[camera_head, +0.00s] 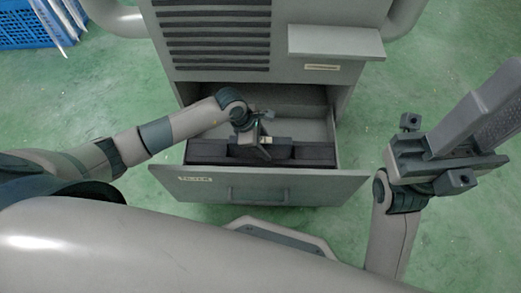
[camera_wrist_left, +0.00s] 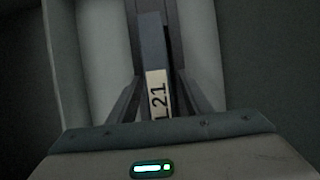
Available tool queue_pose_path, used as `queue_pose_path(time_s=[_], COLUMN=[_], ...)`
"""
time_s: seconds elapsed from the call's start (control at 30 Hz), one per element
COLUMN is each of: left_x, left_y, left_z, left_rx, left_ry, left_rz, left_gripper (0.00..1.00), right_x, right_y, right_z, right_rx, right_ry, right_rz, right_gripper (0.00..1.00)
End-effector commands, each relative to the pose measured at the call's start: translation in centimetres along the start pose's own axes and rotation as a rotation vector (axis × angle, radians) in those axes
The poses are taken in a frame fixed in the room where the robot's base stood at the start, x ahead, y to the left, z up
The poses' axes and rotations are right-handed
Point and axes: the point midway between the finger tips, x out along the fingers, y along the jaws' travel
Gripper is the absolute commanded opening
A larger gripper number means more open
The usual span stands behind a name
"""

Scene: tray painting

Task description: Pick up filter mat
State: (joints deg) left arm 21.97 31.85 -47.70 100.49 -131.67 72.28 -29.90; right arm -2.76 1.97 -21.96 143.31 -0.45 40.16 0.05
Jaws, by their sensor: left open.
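Dark filter mats (camera_head: 207,153) lie in the open drawer in the head view. My left gripper (camera_head: 262,142) reaches down into the drawer over the middle of them. In the left wrist view a narrow blue-grey slab (camera_wrist_left: 151,50), apparently a filter mat, carries a white label reading "L21" (camera_wrist_left: 158,95). The open fingers of my left gripper (camera_wrist_left: 158,85) stand on either side of it; whether they touch it is unclear.
The drawer (camera_head: 300,190) is pulled out from a grey cabinet (camera_head: 300,12) with slotted vents and a small ledge (camera_head: 335,42) above. The drawer walls stand close around my left gripper. A blue crate (camera_head: 25,25) is at the far left.

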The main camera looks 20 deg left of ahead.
Motion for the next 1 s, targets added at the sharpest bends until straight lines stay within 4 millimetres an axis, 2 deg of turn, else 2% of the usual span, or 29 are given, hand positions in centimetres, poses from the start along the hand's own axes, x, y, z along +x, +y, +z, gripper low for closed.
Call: queue_pose_path(time_s=[0.93, 1.0], left_x=[0.45, 0.45], left_y=[0.01, 0.01], left_z=[-0.22, -0.22], left_rx=[0.000, 0.000], left_ry=[0.000, 0.000], left_rz=[0.000, 0.000], left_gripper=[0.45, 0.29], right_x=[-0.21, -0.18], right_y=[0.04, 0.04], right_z=[0.11, 0.07], right_rx=[-0.002, -0.002], right_ry=[0.000, 0.001], right_rz=[-0.001, -0.001], right_gripper=[0.31, 0.31])
